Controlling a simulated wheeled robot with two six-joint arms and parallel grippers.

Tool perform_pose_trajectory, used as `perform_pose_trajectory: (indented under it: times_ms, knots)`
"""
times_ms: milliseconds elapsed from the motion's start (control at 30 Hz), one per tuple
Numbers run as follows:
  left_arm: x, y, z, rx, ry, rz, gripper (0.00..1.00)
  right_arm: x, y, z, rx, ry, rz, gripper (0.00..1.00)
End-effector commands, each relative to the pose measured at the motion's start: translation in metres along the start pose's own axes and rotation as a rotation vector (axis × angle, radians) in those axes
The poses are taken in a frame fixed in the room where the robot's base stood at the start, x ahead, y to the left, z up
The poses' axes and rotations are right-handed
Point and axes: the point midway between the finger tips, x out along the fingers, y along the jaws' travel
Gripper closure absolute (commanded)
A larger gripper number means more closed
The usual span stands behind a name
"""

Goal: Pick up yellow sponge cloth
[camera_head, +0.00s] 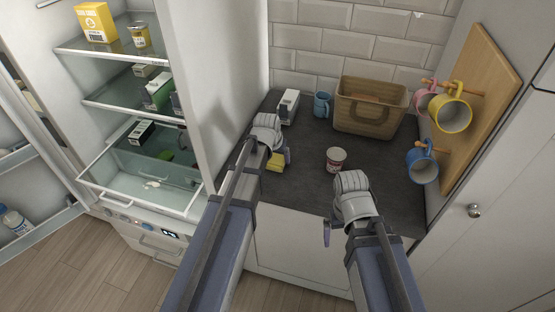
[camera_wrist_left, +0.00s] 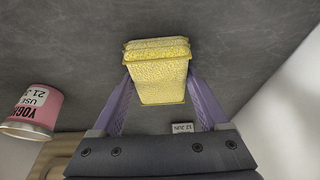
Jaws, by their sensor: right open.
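The yellow sponge cloth (camera_head: 275,162) is a small yellow block near the front left of the dark worktop. In the left wrist view the sponge cloth (camera_wrist_left: 158,85) sits between the two purple fingers of my left gripper (camera_wrist_left: 159,88), which touch its sides. In the head view my left gripper (camera_head: 281,157) is at the sponge and partly covers it. I cannot tell whether the sponge is clear of the worktop. My right gripper (camera_head: 329,232) is open and empty at the worktop's front edge, apart from the sponge.
A yoghurt cup (camera_head: 336,159) stands right of the sponge; it shows in the left wrist view (camera_wrist_left: 34,108). A carton (camera_head: 288,106), blue mug (camera_head: 322,104) and basket (camera_head: 370,108) stand behind. Mugs hang on a wooden rack (camera_head: 482,105) at right. An open fridge (camera_head: 135,110) is left.

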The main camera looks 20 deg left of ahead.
Motion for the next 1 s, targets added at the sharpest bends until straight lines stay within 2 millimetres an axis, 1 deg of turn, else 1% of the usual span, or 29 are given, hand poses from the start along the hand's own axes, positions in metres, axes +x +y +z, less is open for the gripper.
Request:
perform_pose_trajectory:
  times_ms: [33, 67, 433, 767, 867, 1000]
  knots:
    - [0.000, 0.000, 0.000, 0.000, 0.000, 0.000, 0.33, 0.000, 0.000, 0.000, 0.000, 0.000, 0.000, 0.00]
    - [0.000, 0.000, 0.000, 0.000, 0.000, 0.000, 0.36, 0.000, 0.000, 0.000, 0.000, 0.000, 0.000, 0.00]
    - [0.000, 0.000, 0.000, 0.000, 0.000, 0.000, 0.78, 0.000, 0.000, 0.000, 0.000, 0.000, 0.000, 0.00]
    - [-0.003, 0.000, -0.001, 0.000, 0.000, 0.000, 0.78, -0.003, 0.000, 0.000, 0.000, 0.000, 0.000, 0.00]
    - [-0.007, 0.000, -0.003, 0.000, 0.000, 0.000, 0.78, -0.008, 0.001, 0.001, 0.000, 0.000, 0.000, 0.00]
    - [-0.020, 0.000, -0.008, 0.000, 0.000, 0.000, 0.78, -0.022, 0.002, 0.001, 0.000, 0.000, 0.000, 0.00]
